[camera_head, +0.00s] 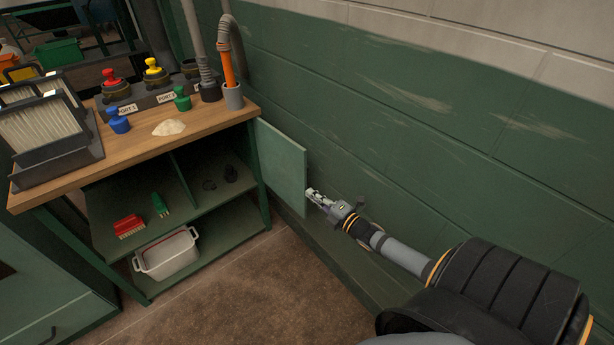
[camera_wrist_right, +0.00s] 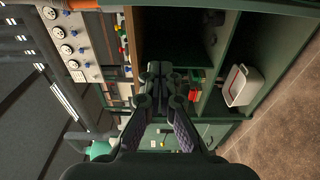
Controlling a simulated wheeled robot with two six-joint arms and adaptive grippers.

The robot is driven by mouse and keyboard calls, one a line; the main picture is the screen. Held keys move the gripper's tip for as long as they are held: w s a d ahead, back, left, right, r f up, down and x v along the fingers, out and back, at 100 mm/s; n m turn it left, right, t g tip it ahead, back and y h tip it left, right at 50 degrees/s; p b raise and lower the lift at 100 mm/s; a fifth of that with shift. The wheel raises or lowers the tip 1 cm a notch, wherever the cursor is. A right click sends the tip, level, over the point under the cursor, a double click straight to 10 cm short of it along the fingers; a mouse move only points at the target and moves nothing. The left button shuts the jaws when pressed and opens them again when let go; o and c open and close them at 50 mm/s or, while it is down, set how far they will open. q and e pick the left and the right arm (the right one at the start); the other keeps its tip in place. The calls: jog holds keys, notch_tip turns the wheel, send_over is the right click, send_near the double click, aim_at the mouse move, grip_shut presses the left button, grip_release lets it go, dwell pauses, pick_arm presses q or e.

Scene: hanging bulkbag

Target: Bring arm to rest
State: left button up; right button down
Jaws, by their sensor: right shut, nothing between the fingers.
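My right gripper (camera_head: 312,193) is shut and empty. In the head view it is at the outer edge of the open green cabinet door (camera_head: 282,165), in front of the green wall; I cannot tell whether it touches the door. In the right wrist view my right gripper (camera_wrist_right: 160,75) points toward the open cabinet, with its fingers together and nothing between them. My right arm (camera_head: 400,255) reaches in from the lower right of the head view. My left gripper shows in neither view.
The wooden workbench (camera_head: 75,177) carries a filter, colored knobs, a pale powder pile and a hose. Its shelves hold a red brush (camera_head: 129,226), a green brush (camera_head: 160,205) and a white bin (camera_head: 167,254). The brown floor (camera_head: 262,285) in front is clear. The green wall (camera_head: 430,130) is close to my right arm.

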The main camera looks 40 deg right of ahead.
jog(key=shift+a, duration=0.1)
jog(key=s+d+f+m+g+h, duration=0.1)
jog(key=s+f+m+g+h, duration=0.15)
jog(key=f, duration=0.45)
jog(key=s+d+f+m+g+h, duration=0.1)
jog(key=s+d+f+m, duration=0.15)
jog(key=f, duration=0.35)
jog(key=s+a+f+m+g, duration=0.2)
jog(key=s+f+m+g, duration=0.25)
jog(key=s+f, duration=0.55)
jog(key=s+a+f+m+g, duration=0.3)
jog(key=s+f+m, duration=0.2)
jog(key=s+f, duration=0.5)
jog(key=s+a+f+m+g, duration=0.2)
jog(key=s+a+f+g, duration=0.1)
jog(key=s+a+f, duration=0.4)
jog(key=s+a+f+m+g, duration=0.3)
jog(key=s+f, duration=0.1)
jog(key=s, duration=0.5)
notch_tip(320, 180, up, 14)
jog(key=p, duration=1.4)
jog(key=shift+s+d, duration=0.2)
jog(key=shift+s, duration=0.2)
jog(key=shift+f, duration=0.15)
